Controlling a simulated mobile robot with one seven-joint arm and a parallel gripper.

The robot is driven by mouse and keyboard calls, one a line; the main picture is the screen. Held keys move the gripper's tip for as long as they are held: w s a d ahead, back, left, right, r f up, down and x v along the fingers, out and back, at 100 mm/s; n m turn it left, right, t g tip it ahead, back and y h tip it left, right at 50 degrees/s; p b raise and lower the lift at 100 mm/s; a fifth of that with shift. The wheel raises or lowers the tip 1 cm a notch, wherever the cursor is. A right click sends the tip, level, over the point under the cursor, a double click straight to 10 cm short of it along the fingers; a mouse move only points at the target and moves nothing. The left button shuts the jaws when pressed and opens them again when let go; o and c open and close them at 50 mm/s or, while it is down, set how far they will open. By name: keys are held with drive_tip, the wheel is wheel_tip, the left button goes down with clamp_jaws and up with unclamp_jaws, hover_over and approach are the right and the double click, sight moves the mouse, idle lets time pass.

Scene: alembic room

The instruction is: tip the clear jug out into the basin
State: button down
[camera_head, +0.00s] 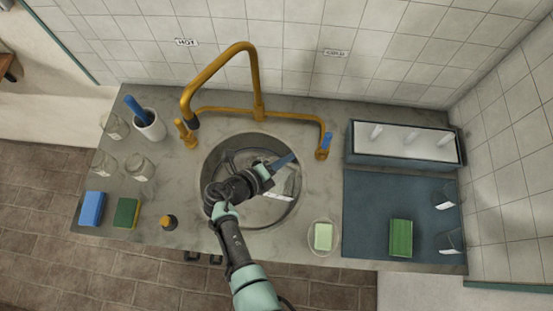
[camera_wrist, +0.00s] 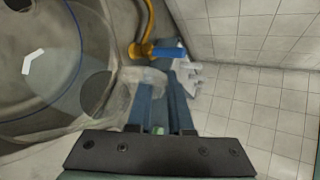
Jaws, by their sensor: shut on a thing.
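My gripper (camera_head: 280,166) is over the round steel basin (camera_head: 205,165), its blue fingers pointing up and right. In the wrist view my gripper (camera_wrist: 160,110) is shut on the clear jug (camera_wrist: 128,88), a see-through body at the left of the fingers. In the head view the jug (camera_head: 291,184) is only a faint outline over the basin's right part. Its tilt and contents are hard to make out. The basin (camera_wrist: 20,130) fills the left of the wrist view, with a thin blue curved line across it. My wrist hides part of the basin.
A brass tap (camera_head: 258,90) arches behind the basin; its blue handle (camera_head: 326,142) is close on the right. A soap dish (camera_head: 323,237) is at front right. A blue mat (camera_head: 370,215) holds a green sponge (camera_head: 401,238) and clear glasses. Glass jars (camera_head: 139,167) stand left.

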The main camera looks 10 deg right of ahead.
drive_tip(key=shift+d+r+n+h, duration=0.4)
drive_tip(key=shift+d+r, duration=0.1)
drive_tip(key=shift+d, duration=0.2)
drive_tip(key=shift+w+a+f+n+g+h+b, duration=0.2)
drive_tip(key=shift+w+a+n+g+h+b, duration=0.2)
drive_tip(key=shift+b, duration=0.35)
drive_tip(key=shift+w+a+n+h+b, duration=0.15)
drive_tip(key=shift+w+n+h+b, duration=0.3)
drive_tip(key=shift+b, duration=0.25)
drive_tip(key=shift+s+r, duration=0.1)
drive_tip(key=shift+r, duration=0.15)
